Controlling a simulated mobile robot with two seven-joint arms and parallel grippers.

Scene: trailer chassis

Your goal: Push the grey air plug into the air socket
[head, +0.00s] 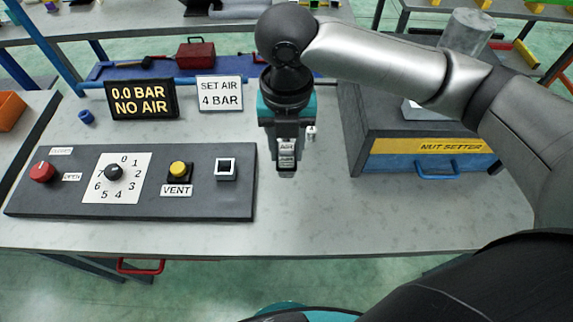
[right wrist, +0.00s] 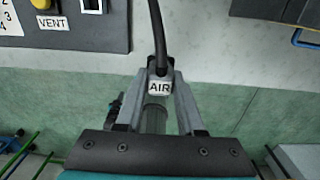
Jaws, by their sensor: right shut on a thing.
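My right gripper (head: 287,166) is shut on the grey air plug (head: 286,146), which carries an "AIR" label. In the right wrist view the plug (right wrist: 160,87) sits between the two fingers, with a dark hose running up from it. The likely air socket is a white-rimmed square opening (head: 226,169) at the right end of the dark panel; part of it shows in the right wrist view (right wrist: 93,6). The plug is apart from it, to its right in the head view. My left gripper is out of view.
The dark panel (head: 140,205) bears a red knob (head: 42,172), a numbered dial (head: 113,172) and a yellow VENT button (head: 179,169). A display (head: 142,99) reads "0.0 BAR NO AIR". A nut setter box (head: 425,146) stands right. The bench front (head: 340,220) is clear.

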